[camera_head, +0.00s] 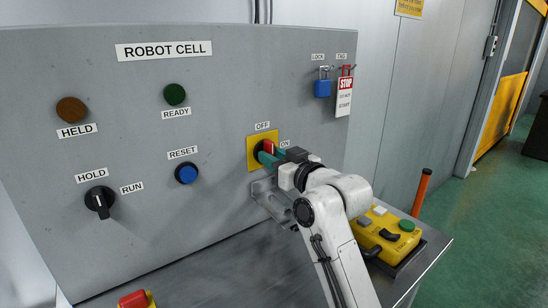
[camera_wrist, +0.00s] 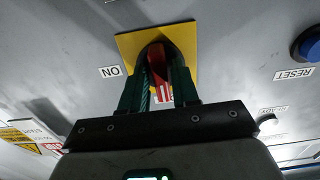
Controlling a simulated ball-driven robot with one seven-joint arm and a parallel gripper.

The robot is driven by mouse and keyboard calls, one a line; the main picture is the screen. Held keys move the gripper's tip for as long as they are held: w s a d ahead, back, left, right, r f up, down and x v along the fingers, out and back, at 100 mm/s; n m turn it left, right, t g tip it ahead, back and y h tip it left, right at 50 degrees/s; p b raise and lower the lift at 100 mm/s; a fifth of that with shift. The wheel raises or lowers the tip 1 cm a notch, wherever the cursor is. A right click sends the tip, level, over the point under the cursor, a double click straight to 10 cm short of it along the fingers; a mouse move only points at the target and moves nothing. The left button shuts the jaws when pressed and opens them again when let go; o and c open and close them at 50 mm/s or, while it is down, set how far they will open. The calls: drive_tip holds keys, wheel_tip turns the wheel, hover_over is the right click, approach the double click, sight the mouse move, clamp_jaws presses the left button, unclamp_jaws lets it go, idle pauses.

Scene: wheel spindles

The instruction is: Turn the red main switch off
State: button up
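The red main switch (camera_head: 268,146) has a red handle on a yellow plate, with OFF above it and ON to its right in the head view. In the wrist view the red handle (camera_wrist: 158,60) shows between the green fingers, and ON is at the left of the plate. My gripper (camera_head: 266,157) is at the switch, its fingers on both sides of the handle. The gripper (camera_wrist: 159,75) appears shut on it in the wrist view. The fingers hide part of the handle, so its exact angle is hard to tell.
A metal bracket (camera_head: 271,200) sits just below the switch. The blue reset button (camera_head: 187,173) is to the left. A blue padlock (camera_head: 323,88) and a red STOP tag (camera_head: 344,97) hang at upper right. A yellow control box (camera_head: 386,236) stands on the ledge beside my arm.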

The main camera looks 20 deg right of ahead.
drive_tip(key=shift+o, duration=1)
drive_tip(key=b+v, duration=0.1)
drive_tip(key=v, duration=1)
drive_tip(key=shift+w+r, duration=0.1)
